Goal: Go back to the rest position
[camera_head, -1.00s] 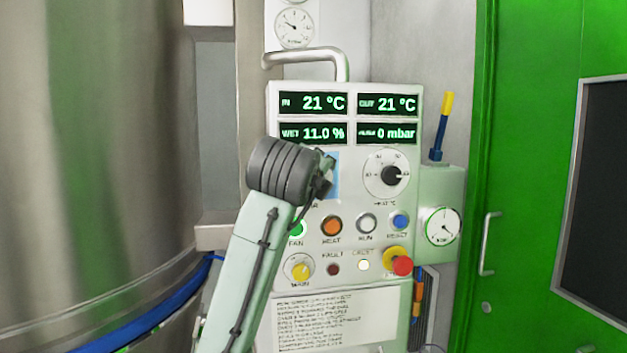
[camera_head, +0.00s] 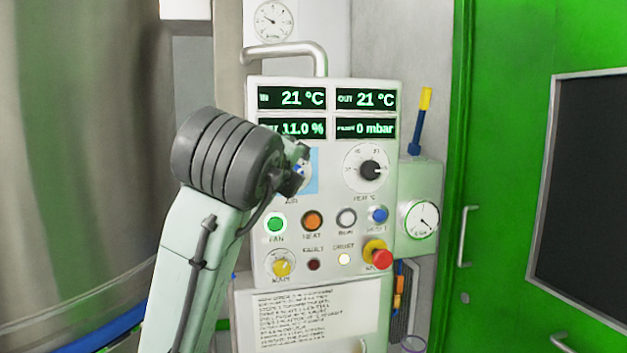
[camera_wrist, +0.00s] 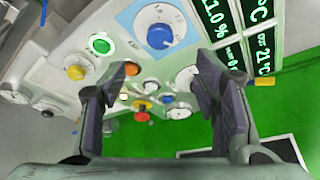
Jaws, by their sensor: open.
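My gripper (camera_head: 292,172) is in front of the left part of the white control panel (camera_head: 330,205), with my arm rising from the bottom of the head view. In the wrist view my gripper (camera_wrist: 160,88) has its two dark fingers apart with nothing held between them. The blue AIR dial (camera_wrist: 159,35) on its light blue plate is beyond the fingers, at the top; in the head view my gripper hides most of it. The green FAN button (camera_head: 275,223) is lit, and also shows in the wrist view (camera_wrist: 100,45).
A large steel vessel (camera_head: 80,150) stands at the left. A bent pipe handle (camera_head: 285,48) is above the panel. A red emergency button (camera_head: 376,252) sticks out at its lower right. A green door (camera_head: 500,150) with a handle (camera_head: 465,235) is at the right.

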